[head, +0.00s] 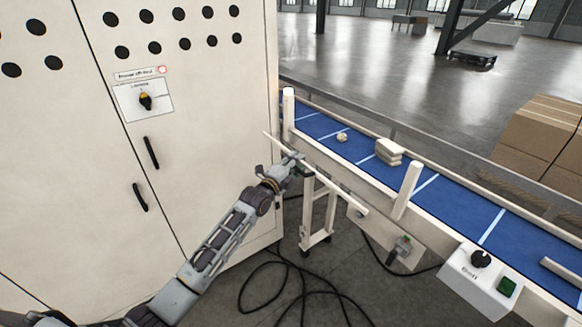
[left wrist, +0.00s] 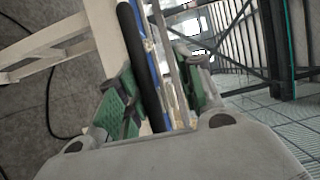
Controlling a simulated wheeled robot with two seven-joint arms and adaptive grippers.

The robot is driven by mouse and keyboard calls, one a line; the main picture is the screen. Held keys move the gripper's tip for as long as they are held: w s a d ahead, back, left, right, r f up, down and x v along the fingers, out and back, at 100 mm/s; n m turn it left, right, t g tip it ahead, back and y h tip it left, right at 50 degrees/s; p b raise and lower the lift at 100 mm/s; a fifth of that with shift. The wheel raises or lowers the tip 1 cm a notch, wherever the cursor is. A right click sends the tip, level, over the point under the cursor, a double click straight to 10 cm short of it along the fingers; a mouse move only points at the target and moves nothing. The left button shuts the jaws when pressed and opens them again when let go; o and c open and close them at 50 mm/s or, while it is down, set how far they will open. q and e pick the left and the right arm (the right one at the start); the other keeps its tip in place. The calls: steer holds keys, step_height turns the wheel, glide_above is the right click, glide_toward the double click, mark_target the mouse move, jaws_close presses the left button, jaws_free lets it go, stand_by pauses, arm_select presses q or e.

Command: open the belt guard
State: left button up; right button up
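The belt guard appears to be the long pale bar (head: 335,193) along the near side of the blue conveyor belt (head: 440,190), between two white posts. My left gripper (head: 297,166) is at this bar, near its middle-left part. In the left wrist view, the green-padded fingers (left wrist: 160,100) stand apart. A dark round bar (left wrist: 138,50) runs between them, closer to the left pad, with a gap to the right pad. Whether a pad touches it is hidden. My right gripper is in neither view.
A white cabinet (head: 205,110) with a rotary switch (head: 146,101) stands left. A small stack (head: 389,151) and a round piece (head: 342,137) lie on the belt. A control box (head: 480,280) is at lower right. Black cables (head: 265,290) lie on the floor.

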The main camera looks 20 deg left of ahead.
arm_select(q)
steer(key=shift+s, duration=0.1)
steer(key=v, duration=1.1)
steer(key=shift+s+a, duration=0.15)
steer(key=shift+s, duration=0.25)
stand_by(0.3)
stand_by(0.5)
